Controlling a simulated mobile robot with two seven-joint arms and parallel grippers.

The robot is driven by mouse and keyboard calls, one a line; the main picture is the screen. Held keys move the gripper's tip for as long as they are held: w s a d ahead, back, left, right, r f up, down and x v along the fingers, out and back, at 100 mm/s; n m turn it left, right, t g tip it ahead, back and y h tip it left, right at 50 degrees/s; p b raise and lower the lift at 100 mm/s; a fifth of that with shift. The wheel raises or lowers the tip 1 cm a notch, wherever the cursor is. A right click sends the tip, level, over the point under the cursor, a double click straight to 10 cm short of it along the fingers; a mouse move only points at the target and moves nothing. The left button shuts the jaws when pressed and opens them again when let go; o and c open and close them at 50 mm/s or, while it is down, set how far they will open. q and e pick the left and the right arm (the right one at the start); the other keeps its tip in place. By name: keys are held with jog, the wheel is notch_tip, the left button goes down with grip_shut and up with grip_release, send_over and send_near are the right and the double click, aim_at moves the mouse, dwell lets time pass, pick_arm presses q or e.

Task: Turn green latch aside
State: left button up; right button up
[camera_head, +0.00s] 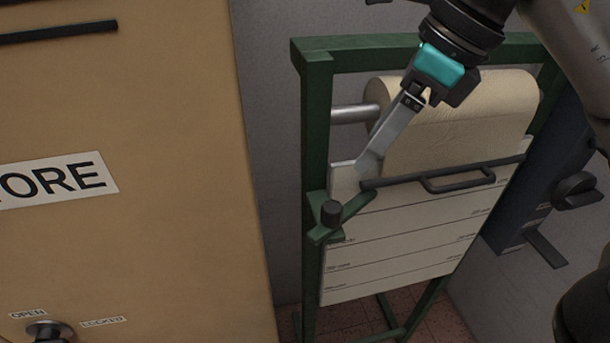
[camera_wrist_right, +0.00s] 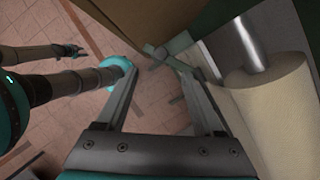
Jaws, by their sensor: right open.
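The green latch (camera_head: 348,211) is a short bar on the left post of a green frame. It slants up to the right and its upper end meets the left end of a dark bar (camera_head: 407,180). A black knob (camera_head: 331,213) stands at its lower left end. The latch also shows ahead of the fingers in the right wrist view (camera_wrist_right: 178,46). My right gripper (camera_head: 362,168) is open and empty, its fingers pointing down just above the latch, apart from it as far as I can tell. My left gripper (camera_wrist_right: 73,50) is small in the wrist view; its jaws are unclear.
A paper roll (camera_head: 455,120) sits on a metal rod in the green frame (camera_head: 314,130). A pale lined board (camera_head: 400,245) hangs below the dark bar and its handle (camera_head: 460,182). A tan cabinet (camera_head: 170,180) stands close on the left. A blue panel (camera_head: 530,190) is at right.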

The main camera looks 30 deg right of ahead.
aim_at(330, 205)
jog(key=x, duration=1.4)
jog(key=shift+d, duration=0.2)
jog(key=shift+w+a+f, duration=0.1)
jog(key=shift+f, duration=0.3)
pick_arm(q)
jog(key=shift+s, duration=0.85)
jog(key=shift+s, duration=0.1)
pick_arm(e)
grip_shut()
